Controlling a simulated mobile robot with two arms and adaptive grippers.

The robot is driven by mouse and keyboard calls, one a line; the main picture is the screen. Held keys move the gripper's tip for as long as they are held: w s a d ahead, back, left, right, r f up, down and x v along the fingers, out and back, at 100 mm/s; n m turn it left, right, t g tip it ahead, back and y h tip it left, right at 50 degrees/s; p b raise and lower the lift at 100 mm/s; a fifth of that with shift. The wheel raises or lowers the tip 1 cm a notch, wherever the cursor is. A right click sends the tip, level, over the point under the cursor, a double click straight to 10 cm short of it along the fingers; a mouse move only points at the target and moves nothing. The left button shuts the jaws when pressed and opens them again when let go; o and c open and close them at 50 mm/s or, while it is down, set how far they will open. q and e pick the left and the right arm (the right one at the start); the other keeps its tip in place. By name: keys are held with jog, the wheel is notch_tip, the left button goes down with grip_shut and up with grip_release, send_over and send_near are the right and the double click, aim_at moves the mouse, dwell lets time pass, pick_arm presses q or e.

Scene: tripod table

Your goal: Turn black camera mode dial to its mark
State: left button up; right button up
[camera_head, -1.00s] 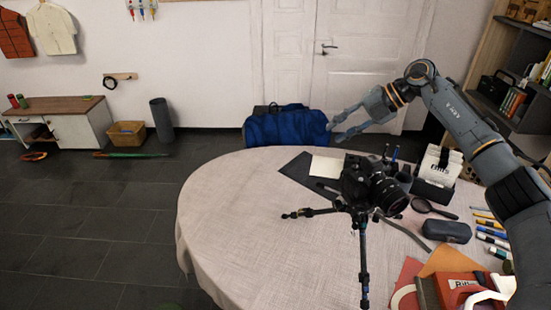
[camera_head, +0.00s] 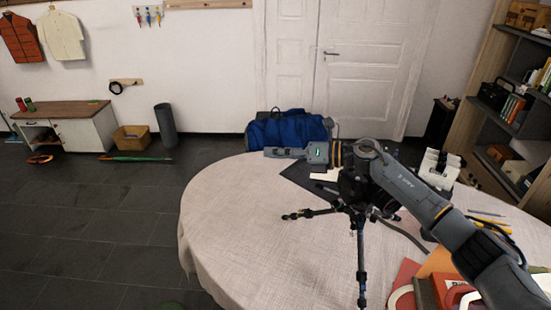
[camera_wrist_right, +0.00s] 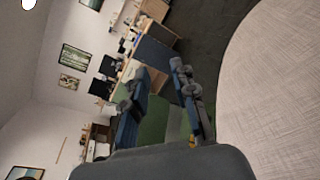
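The black camera (camera_head: 350,190) is mounted on a small black tripod (camera_head: 361,250) that stands on the round table (camera_head: 240,215). My right arm passes in front of the camera in the head view and hides most of it, so its mode dial cannot be seen. My right gripper (camera_head: 284,153) points left, beyond and left of the camera, clear of it. In the right wrist view the same gripper (camera_wrist_right: 163,82) is open, with its two fingers apart and nothing between them. The camera is outside the wrist view. My left gripper is not in view.
A dark mat (camera_head: 298,172) lies behind the tripod. A white box-like item (camera_head: 440,165), pens (camera_head: 488,213) and a red item (camera_head: 455,290) sit to the right. The left part of the table is clear. A blue bag (camera_head: 290,128) is beyond the table.

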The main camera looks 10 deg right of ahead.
jog(key=shift+s+a+f+n+t, duration=0.2)
jog(key=shift+a+n+t, duration=0.25)
jog(key=shift+a, duration=0.2)
